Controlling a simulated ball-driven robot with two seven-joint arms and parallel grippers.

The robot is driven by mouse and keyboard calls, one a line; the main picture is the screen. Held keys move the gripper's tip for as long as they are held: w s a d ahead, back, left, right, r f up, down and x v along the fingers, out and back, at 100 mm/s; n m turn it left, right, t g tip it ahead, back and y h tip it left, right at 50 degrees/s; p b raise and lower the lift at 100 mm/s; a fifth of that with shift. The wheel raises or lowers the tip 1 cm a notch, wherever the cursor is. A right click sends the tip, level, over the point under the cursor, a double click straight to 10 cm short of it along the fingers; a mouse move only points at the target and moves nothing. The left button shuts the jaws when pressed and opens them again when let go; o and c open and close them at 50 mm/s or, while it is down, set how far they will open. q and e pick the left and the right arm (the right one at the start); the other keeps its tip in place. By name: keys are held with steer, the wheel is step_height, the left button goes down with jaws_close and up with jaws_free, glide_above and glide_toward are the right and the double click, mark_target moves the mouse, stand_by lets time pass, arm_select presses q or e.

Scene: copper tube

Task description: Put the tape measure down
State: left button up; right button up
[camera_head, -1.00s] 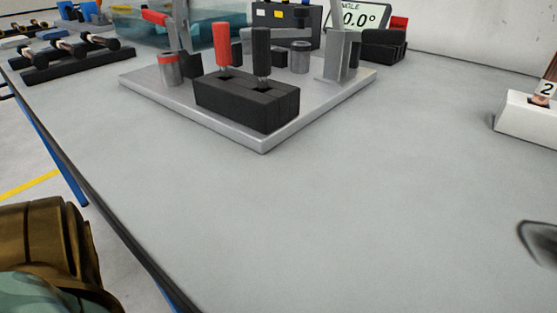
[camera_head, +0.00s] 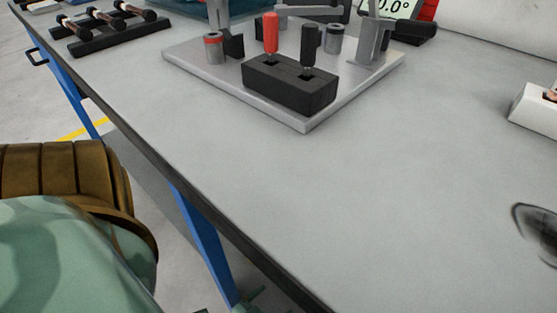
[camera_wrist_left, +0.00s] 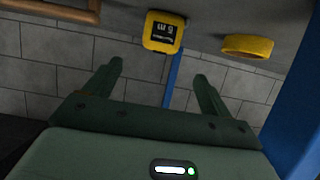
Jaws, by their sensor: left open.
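The tape measure (camera_wrist_left: 163,32), a yellow case with a black face marked 5 m, shows at the top middle of the left wrist view. It sits at the border of a grey surface, ahead of my left gripper (camera_wrist_left: 158,71). The gripper's two green fingers are spread wide, with nothing between them and a gap to the tape measure. I do not see the tape measure in the head view. There my green and brown left arm is at the lower left, beside the bench edge. My right gripper does not show clearly in any view.
A yellow ring (camera_wrist_left: 247,47) lies right of the tape measure. On the grey bench (camera_head: 400,200), a metal plate (camera_head: 305,122) carries a black block (camera_head: 290,85) with two handled tools. A rack (camera_head: 110,35) stands back left, a white block (camera_head: 535,108) right. The front bench area is mostly clear.

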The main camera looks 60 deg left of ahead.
arm_select(q)
steer(key=s+d+r+m+g+h, duration=0.2)
steer(key=s+d+m+g+h, duration=0.35)
steer(key=s+m, duration=0.2)
steer(key=s+a+r+m+g+y, duration=0.3)
steer(key=s+a+r+g+y, duration=0.2)
steer(key=s+r, duration=0.4)
steer(key=shift+s+a+r+g, duration=0.25)
steer(key=shift+a+g, duration=0.2)
steer(key=shift+a, duration=0.15)
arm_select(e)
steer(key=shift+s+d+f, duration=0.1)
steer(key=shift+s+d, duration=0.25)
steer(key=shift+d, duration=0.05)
arm_select(q)
steer(key=shift+f, duration=0.1)
